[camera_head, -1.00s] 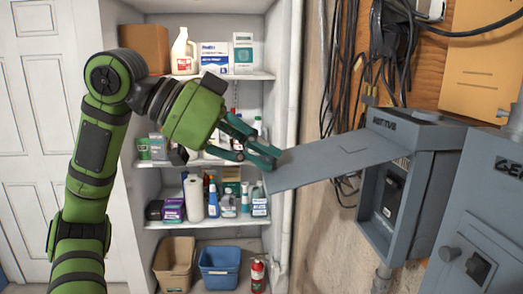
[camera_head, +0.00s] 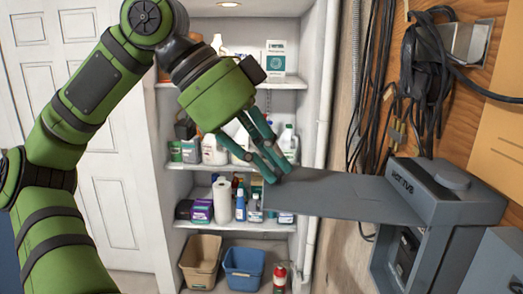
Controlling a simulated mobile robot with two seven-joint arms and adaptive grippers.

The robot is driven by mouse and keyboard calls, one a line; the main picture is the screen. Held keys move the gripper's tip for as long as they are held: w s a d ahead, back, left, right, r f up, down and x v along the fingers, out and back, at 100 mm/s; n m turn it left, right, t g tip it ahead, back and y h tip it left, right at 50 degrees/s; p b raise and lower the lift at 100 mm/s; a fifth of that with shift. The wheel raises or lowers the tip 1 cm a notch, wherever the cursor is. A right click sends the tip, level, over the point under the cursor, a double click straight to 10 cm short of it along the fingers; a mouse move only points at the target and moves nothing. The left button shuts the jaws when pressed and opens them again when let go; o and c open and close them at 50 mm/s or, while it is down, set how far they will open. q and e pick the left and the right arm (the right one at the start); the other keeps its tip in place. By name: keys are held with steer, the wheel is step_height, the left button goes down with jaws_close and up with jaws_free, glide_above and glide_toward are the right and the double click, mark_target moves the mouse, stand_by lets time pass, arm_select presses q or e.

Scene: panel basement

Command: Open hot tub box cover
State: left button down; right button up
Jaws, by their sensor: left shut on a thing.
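The hot tub box (camera_head: 446,190) is a grey metal electrical box on the wall at the right. Its grey cover (camera_head: 345,194) is swung up and stands out to the left, roughly level, hinged near the top of the box. Part of the box's dark inside (camera_head: 403,250) shows below the cover. My left gripper (camera_head: 276,173) is shut on the cover's free left edge. My right gripper is not in view.
A second grey box (camera_head: 497,262) sits at the lower right. Black cables (camera_head: 384,90) hang on the wall above the cover. A white shelf unit (camera_head: 232,166) with bottles and bins stands behind my left gripper. A white pipe (camera_head: 325,130) runs vertically beside the shelves.

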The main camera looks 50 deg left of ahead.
mark_target(315, 187)
arm_select(q)
steer(key=shift+w+d+r, duration=0.15)
steer(key=shift+w, duration=0.05)
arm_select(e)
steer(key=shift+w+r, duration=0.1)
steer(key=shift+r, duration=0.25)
arm_select(q)
steer(key=c, duration=1.2)
jaws_free()
steer(key=shift+w+d, duration=0.1)
steer(key=shift+d, duration=0.05)
steer(key=shift+c, duration=0.2)
steer(key=shift+w+d, duration=0.6)
steer(key=shift+w, duration=0.25)
steer(key=shift+w+d, duration=0.15)
steer(key=shift+s+a+r, duration=0.25)
steer(key=shift+s+a, duration=0.2)
steer(key=shift+s, duration=0.1)
steer(key=v, duration=1.1)
steer(key=shift+w+d+r, duration=0.15)
steer(key=shift+w+r, duration=0.1)
steer(key=shift+w, duration=0.05)
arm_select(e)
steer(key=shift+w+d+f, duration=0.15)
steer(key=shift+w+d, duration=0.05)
